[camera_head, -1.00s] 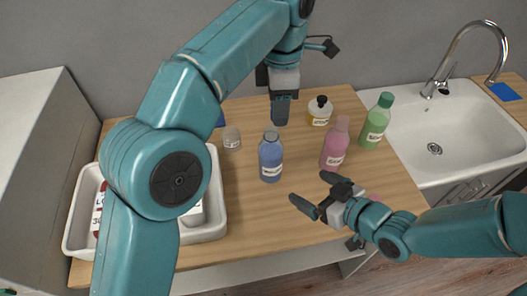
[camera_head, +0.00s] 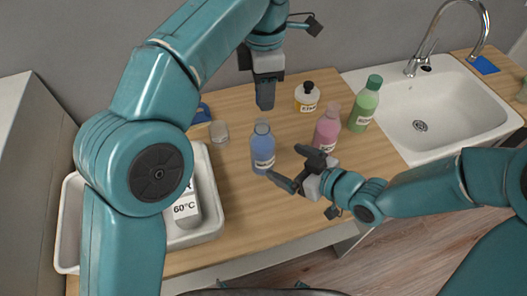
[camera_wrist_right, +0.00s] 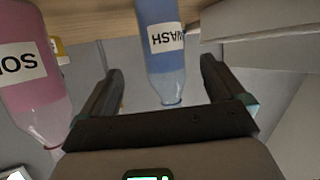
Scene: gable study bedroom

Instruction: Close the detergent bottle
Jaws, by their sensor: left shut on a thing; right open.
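The blue bottle (camera_head: 263,160) stands upright on the wooden counter; its label reads "WASH" in the right wrist view (camera_wrist_right: 165,60). Its neck shows no cap. My right gripper (camera_head: 284,163) is open just right of the bottle, its fingers pointing at it. In the right wrist view the bottle, upside down, shows between the open fingers (camera_wrist_right: 160,82); I cannot tell whether they touch it. My left gripper (camera_head: 265,100) is shut behind the bottle, above the counter. What it holds is hidden.
A pink bottle (camera_head: 325,133), a green bottle (camera_head: 363,105) and a black-capped bottle (camera_head: 307,98) stand to the right. A small jar (camera_head: 219,132) stands left of the blue bottle. A white tray (camera_head: 209,190) is at left, a sink (camera_head: 430,110) at right. The front counter is clear.

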